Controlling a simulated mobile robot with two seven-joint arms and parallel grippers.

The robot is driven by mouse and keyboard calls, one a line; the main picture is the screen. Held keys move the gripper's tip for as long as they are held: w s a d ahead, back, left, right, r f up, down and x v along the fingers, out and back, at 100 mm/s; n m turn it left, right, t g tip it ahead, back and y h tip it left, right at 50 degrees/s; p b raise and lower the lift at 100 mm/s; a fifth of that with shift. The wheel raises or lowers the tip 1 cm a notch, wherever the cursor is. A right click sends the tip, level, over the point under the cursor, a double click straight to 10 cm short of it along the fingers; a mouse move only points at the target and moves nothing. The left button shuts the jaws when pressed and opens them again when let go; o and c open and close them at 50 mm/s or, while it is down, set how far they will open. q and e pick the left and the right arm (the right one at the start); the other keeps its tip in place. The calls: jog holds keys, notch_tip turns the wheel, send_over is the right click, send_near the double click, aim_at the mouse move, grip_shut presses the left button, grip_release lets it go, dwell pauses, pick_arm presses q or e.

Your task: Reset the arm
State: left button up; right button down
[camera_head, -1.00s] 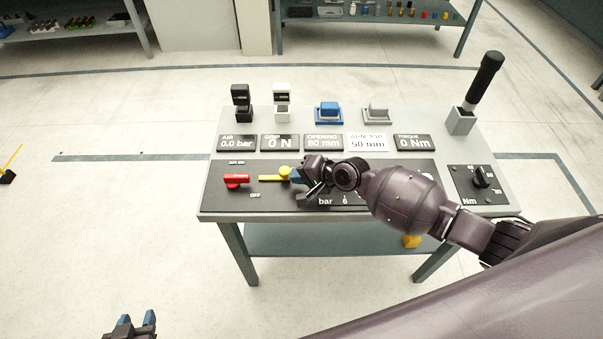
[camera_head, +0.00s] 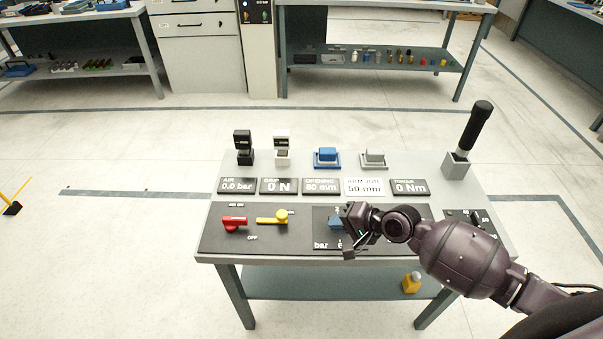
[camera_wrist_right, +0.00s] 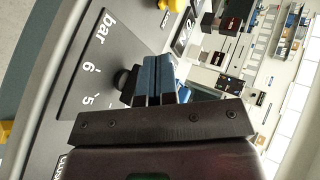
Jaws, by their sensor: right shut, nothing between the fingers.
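My right gripper (camera_head: 336,224) is shut and empty over the dark front panel of the test bench, at the bar dial (camera_head: 320,244). In the right wrist view its blue fingers (camera_wrist_right: 157,80) lie together, with a black knob (camera_wrist_right: 124,80) just beyond their tips. I cannot tell whether they touch it. The gripper and forearm hide part of the dial and the panel to its right. My left gripper is out of view.
The bench (camera_head: 208,240) carries a red lever (camera_head: 234,223), a yellow lever (camera_head: 274,217), a row of displays, blue and grey blocks at the back, and a tall black-handled lever (camera_head: 474,128) at right. A yellow object (camera_head: 411,284) sits on the lower shelf. Open floor lies around.

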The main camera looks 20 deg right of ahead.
jog(key=s+d+f+n+t+h, duration=0.1)
jog(key=s+d+f+n+h, duration=0.1)
jog(key=s, duration=0.4)
jog(key=s+d+f+n+t+h, duration=0.1)
jog(key=s+d+n+h, duration=0.1)
jog(key=s, duration=0.4)
jog(key=s+d+f+n+t+h, duration=0.1)
jog(key=s+d+f+n+h, duration=0.1)
jog(key=s+n+h, duration=0.2)
jog(key=s+n, duration=0.1)
jog(key=s, duration=0.2)
jog(key=shift+d+f+n+t+h, duration=0.25)
jog(key=shift+f+n+t+h, duration=0.05)
jog(key=shift+t, duration=0.1)
dwell(0.4)
